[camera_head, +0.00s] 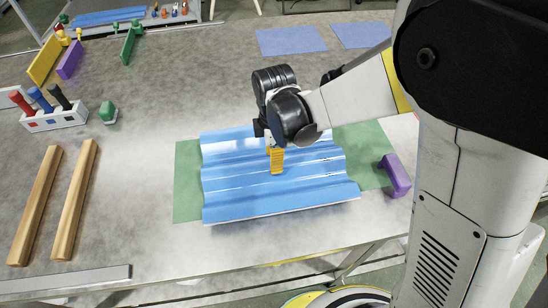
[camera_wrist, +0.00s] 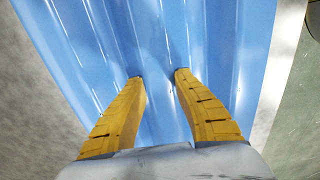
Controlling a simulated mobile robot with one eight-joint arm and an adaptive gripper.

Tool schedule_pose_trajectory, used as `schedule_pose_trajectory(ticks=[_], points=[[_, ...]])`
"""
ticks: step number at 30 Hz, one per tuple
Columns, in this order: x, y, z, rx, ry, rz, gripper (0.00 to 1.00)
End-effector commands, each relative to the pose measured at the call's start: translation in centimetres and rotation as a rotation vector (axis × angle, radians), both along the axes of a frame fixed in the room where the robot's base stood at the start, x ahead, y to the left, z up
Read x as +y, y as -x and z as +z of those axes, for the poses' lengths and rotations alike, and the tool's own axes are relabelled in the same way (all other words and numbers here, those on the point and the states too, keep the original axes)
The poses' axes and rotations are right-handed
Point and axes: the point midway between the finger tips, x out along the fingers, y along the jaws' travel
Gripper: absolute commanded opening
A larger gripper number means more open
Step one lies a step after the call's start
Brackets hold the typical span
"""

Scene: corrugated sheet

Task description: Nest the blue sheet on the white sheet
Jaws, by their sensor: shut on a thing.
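The blue corrugated sheet (camera_head: 320,185) lies roughly level above the green mat (camera_head: 187,185) and covers much of it. My gripper (camera_head: 276,172) reaches down onto the middle of the sheet. In the wrist view its two yellow fingers (camera_wrist: 157,76) are shut on a ridge of the blue sheet (camera_wrist: 150,30), one on each side. The white sheet is mostly hidden; a thin pale edge shows under the blue sheet's front side, and a pale strip shows at its right in the wrist view. I cannot tell whether the two sheets touch.
A purple bracket (camera_head: 396,176) stands close to the right of the sheet. Blue cloths (camera_head: 290,41) lie at the back.

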Motion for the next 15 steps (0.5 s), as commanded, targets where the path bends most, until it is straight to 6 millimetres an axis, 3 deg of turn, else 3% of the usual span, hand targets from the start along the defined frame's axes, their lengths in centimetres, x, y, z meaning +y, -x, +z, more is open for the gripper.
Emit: schedule_pose_trajectory(ticks=[8,9,10,15], points=[[0.0,0.0,0.04,0.0,0.0,0.0,0.0],[0.0,0.0,0.04,0.0,0.0,0.0,0.47],[0.0,0.0,0.04,0.0,0.0,0.0,0.56],[0.0,0.0,0.03,0.0,0.0,0.0,0.57]])
